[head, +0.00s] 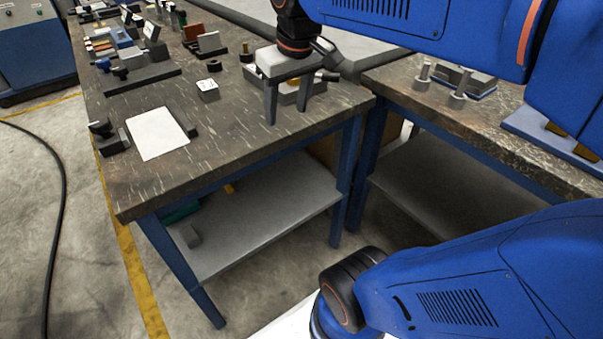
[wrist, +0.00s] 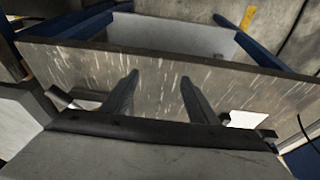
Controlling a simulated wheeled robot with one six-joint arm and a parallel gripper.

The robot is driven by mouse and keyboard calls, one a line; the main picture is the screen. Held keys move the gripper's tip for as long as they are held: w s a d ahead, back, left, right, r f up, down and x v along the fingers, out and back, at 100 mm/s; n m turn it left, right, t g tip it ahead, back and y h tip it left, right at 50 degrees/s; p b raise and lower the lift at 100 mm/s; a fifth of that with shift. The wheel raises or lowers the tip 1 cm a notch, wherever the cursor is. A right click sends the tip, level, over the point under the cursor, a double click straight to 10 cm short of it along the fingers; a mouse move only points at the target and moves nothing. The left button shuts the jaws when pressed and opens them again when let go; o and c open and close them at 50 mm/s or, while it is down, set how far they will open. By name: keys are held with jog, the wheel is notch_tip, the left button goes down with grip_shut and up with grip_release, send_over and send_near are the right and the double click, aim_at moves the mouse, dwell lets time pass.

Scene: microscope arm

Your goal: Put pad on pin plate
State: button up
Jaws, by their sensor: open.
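My gripper (head: 287,110) hangs over the front right of the left bench with its two fingers pointing down, apart and empty. In the wrist view its fingers (wrist: 159,82) are spread over bare bench top. A grey plate (head: 466,80) with upright metal pins beside it stands on the right bench; it may be the pin plate. A small white-topped block (head: 207,90) lies left of my gripper; I cannot tell whether it is the pad. Grey parts behind my fingers are partly hidden.
A white sheet (head: 157,133) lies on the left bench (head: 225,150), with dark blocks beside it. Several small parts crowd its far end. A gap separates it from the right bench (head: 500,125). My arm covers part of the right bench. The left bench's front is mostly clear.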

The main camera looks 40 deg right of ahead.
jog(key=s+a+f+t, duration=0.1)
jog(key=s+a+f, duration=0.2)
jog(key=s+f, duration=0.6)
notch_tip(320, 180, down, 2)
jog(key=shift+s+f+t, duration=0.1)
jog(key=shift+s+t, duration=0.2)
jog(key=shift+s, duration=0.05)
dwell(0.6)
